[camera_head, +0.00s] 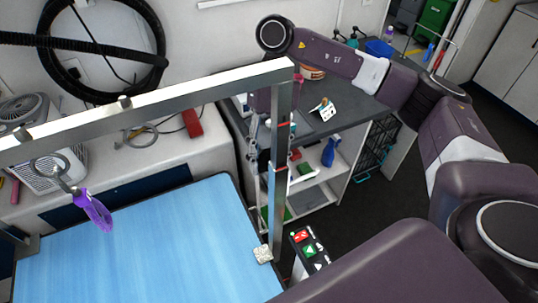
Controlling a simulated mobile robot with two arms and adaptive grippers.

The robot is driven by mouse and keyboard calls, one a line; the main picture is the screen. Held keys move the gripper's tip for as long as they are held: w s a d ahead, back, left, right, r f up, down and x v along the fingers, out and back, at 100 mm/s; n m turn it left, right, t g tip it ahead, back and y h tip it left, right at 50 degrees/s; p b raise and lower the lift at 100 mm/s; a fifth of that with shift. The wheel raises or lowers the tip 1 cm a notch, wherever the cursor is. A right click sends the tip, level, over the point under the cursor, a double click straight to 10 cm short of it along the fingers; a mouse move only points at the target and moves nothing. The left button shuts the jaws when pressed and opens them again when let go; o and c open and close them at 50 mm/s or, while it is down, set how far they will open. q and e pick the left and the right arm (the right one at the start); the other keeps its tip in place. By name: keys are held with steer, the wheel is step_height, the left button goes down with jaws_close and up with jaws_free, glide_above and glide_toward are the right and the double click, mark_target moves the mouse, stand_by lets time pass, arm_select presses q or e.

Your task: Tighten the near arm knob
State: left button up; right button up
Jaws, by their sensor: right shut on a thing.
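The metal grooming arm stands over the blue table top (135,250), with an upright post (280,190) and a long top bar (150,105). A pale, lobed knob (262,254) sits at the foot of the post, by the table's right edge. My right arm comes in from the right, bends over behind the post and points down. My right gripper (253,140) is beside and partly behind the post, well above the pale knob in the picture. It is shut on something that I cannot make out. My left gripper is not in view.
A purple looped tool (95,210) hangs from the top bar at left. A control box with red and green buttons (307,245) is right of the post's foot. Behind stands a dark-topped shelf unit (345,107) with bottles and a blue tub (379,48). The blue table top is clear.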

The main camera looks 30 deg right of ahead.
steer(key=shift+s+f, duration=0.1)
steer(key=shift+f, duration=0.05)
stand_by(0.3)
steer(key=o, duration=1.2)
steer(key=v, duration=1.2)
steer(key=shift+a, duration=0.15)
